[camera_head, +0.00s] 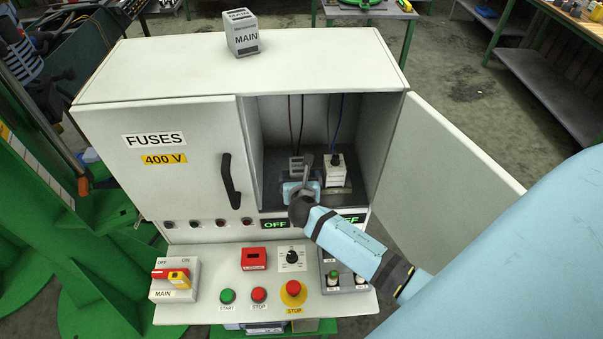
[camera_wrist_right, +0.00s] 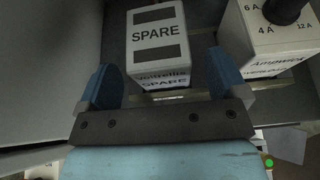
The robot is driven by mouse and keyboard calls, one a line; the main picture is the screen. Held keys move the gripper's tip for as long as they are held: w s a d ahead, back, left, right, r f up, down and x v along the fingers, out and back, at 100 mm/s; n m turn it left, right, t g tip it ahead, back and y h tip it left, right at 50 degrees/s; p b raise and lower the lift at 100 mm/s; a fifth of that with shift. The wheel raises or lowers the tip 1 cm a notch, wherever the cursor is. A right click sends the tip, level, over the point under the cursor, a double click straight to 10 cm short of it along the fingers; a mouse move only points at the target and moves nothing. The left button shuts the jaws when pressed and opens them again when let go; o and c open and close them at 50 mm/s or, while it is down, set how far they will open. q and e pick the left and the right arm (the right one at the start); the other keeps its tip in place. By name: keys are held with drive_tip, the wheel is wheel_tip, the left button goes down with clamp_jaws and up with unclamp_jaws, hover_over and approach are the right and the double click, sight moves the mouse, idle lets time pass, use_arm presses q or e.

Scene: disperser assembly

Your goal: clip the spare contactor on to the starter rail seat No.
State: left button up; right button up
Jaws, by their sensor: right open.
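The spare contactor (camera_wrist_right: 157,42), a white block marked SPARE with dark bands, stands inside the open right compartment of the cabinet. In the right wrist view it is ahead of and between my right gripper's two blue fingers, which are spread apart. In the head view my right gripper (camera_head: 302,188) reaches into this compartment and hides most of the contactor. I cannot make out a seat number on the rail. My left gripper is not in view.
A white block with a black dial (camera_wrist_right: 270,40) stands close to the right; the head view also shows it (camera_head: 336,172). A MAIN block (camera_head: 242,38) sits on the cabinet top. The open door (camera_head: 440,165) bounds the right side. A control panel (camera_head: 215,312) juts out below.

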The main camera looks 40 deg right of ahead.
drive_tip(key=v, duration=1)
drive_tip(key=shift+b, duration=0.4)
drive_tip(key=shift+s+a, duration=0.1)
drive_tip(key=shift+s, duration=0.05)
drive_tip(key=s+a+f+m+y, duration=0.4)
drive_tip(key=s+m, duration=0.4)
drive_tip(key=m, duration=0.5)
drive_tip(key=s+a+f+m+y, duration=0.4)
drive_tip(key=s+m, duration=0.4)
drive_tip(key=m, duration=0.6)
drive_tip(key=shift+a+f+y, duration=0.35)
drive_tip(key=shift+a+y, duration=0.55)
drive_tip(key=shift+y, duration=0.1)
